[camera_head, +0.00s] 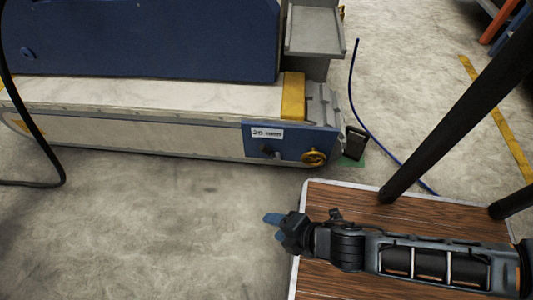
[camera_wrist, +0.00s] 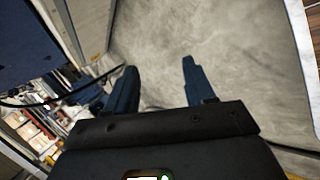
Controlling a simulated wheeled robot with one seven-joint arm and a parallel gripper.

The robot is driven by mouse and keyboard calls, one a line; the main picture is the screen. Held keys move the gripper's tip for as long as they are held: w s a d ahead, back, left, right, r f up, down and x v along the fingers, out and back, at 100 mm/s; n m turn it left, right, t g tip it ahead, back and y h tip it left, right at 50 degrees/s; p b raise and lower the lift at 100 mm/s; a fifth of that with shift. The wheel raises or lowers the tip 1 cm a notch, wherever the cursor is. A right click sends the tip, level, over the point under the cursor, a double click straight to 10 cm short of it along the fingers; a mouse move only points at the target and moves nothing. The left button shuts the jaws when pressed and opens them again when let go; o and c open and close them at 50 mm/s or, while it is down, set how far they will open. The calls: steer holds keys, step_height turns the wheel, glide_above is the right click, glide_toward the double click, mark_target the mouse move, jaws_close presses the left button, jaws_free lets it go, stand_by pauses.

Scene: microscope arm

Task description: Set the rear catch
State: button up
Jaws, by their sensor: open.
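A long machine with a cream bed stands at the upper left in the head view. I cannot tell which part is the rear catch. My gripper (camera_head: 275,226) is below this panel in the picture, apart from it, pointing left. In the wrist view my gripper (camera_wrist: 158,68) has its two blue fingers spread, with only bare floor between them.
A wood-topped surface with a pale edge (camera_head: 340,190) lies under my arm. A yellow block (camera_head: 293,95) sits at the machine's end. Concrete floor (camera_head: 150,230) is clear at lower left.

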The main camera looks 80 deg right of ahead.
steer(key=w+d+f+n+g+h, duration=0.25)
steer(key=d+f+n, duration=0.25)
steer(key=f, duration=0.4)
steer(key=n+g+h+b, duration=0.2)
steer(key=n+g+h, duration=0.3)
steer(key=n+h, duration=0.45)
glide_toward(265, 152)
steer(key=d+y, duration=0.1)
steer(key=shift+n, duration=0.55)
steer(key=b+x, duration=0.2)
steer(key=x, duration=0.4)
steer(key=shift+d+b, duration=0.35)
steer(key=shift+d, duration=0.6)
jaws_close()
